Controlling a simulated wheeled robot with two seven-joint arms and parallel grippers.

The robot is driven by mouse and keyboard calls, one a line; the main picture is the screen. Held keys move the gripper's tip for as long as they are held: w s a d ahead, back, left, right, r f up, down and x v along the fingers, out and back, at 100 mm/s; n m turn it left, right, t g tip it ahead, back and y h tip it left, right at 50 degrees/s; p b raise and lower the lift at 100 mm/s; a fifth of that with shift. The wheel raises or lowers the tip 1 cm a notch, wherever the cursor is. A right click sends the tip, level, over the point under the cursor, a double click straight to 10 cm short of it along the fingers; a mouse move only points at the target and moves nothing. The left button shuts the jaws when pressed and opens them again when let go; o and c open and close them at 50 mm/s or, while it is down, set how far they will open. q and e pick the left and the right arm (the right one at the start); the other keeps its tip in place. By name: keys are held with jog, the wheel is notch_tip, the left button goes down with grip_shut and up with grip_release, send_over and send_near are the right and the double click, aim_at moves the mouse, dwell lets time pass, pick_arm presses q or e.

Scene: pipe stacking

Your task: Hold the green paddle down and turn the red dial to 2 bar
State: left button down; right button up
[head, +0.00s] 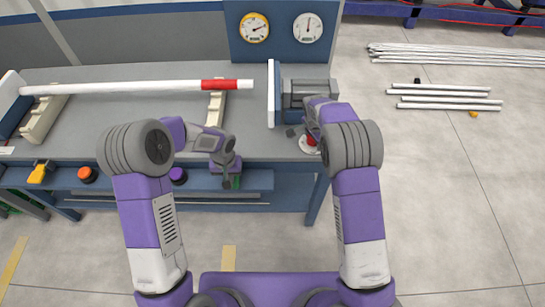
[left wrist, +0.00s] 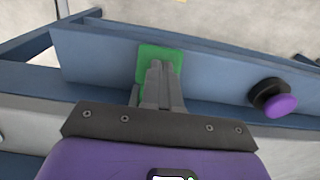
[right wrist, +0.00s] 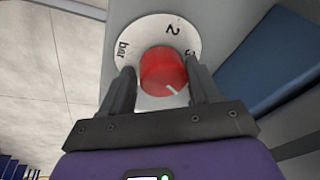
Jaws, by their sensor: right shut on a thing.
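The green paddle (left wrist: 150,54) is on the blue front rail below the bench. My left gripper (left wrist: 157,68) has its fingers together, with the tips over the paddle and seemingly against it. In the head view the left gripper (head: 230,180) hides most of the paddle. The red dial (right wrist: 163,72) sits on a round white scale (right wrist: 130,35) marked "2" and "bar", with another mark partly hidden by a finger. The dial's white pointer line points to the lower right, away from the 2. My right gripper (right wrist: 163,88) is shut on the dial, one finger each side.
A white pipe with a red band (head: 140,87) rests on cream supports on the bench. Two gauges (head: 254,28) (head: 307,28) are on the blue back panel. Orange (head: 87,174) and purple (left wrist: 280,104) knobs sit on the front rail. Loose pipes (head: 445,103) lie on the floor at right.

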jog(key=o, duration=0.7)
jog(key=shift+w+f, duration=0.1)
jog(key=shift+o, duration=0.2)
jog(key=shift+w+v, duration=0.25)
jog(key=shift+v, duration=0.95)
jog(key=shift+d, duration=0.1)
jog(key=shift+w, duration=0.1)
jog(key=c, duration=0.7)
jog(key=shift+a, duration=0.2)
jog(key=shift+c, duration=1.1)
